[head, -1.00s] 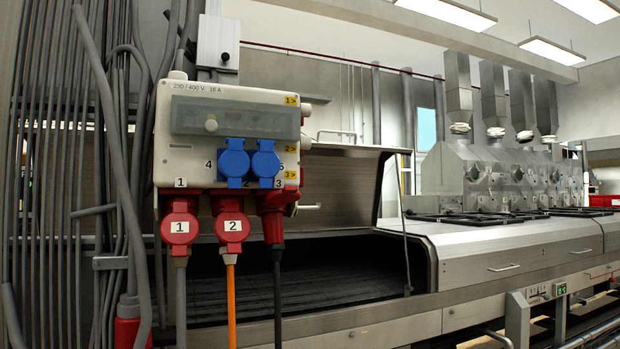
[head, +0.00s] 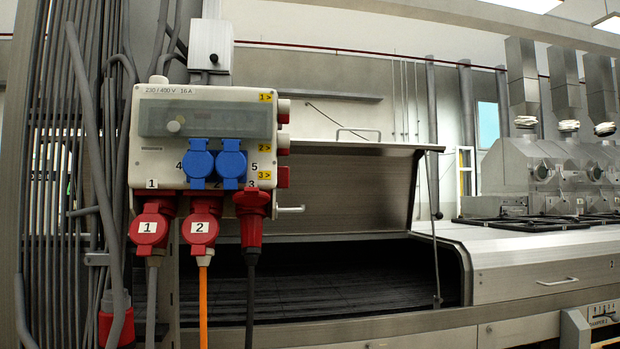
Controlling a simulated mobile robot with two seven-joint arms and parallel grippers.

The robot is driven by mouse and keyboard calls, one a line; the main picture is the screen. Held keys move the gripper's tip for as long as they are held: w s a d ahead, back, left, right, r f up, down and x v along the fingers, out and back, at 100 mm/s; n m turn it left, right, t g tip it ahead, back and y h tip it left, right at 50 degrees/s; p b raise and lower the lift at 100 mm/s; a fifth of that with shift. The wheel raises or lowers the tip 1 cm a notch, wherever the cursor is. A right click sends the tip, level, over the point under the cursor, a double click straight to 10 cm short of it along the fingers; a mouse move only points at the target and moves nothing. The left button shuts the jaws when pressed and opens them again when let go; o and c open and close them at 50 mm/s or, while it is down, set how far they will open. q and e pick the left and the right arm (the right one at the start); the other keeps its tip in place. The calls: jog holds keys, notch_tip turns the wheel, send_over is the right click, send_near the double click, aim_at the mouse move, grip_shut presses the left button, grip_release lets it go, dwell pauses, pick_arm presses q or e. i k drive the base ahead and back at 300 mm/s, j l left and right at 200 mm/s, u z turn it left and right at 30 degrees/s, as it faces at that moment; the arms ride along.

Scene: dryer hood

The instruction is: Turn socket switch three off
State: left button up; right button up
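The socket box (head: 207,110) is a pale unit on the left in the head view, with a grey window, two blue sockets (head: 215,164) and three red plugs below. On its right side are several switches beside yellow labels 1, 2 and 3. Switch three (head: 283,177) is the lowest, a red knob beside label 3; its exact position cannot be told. Switch one (head: 283,111) is at the top and switch two (head: 283,143) in the middle. Neither of my grippers is in view.
Grey pipes and cables (head: 75,180) run down the left. Cables hang from the red plugs (head: 200,228). An open metal hood (head: 375,190) stands behind the box, with a long steel machine (head: 540,262) to the right. The space right of the switches looks clear.

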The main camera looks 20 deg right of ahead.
aim_at(283, 172)
jog(key=k+l, duration=0.1)
jog(key=l, duration=0.85)
jog(key=k+l, duration=0.15)
jog(key=l, duration=0.3)
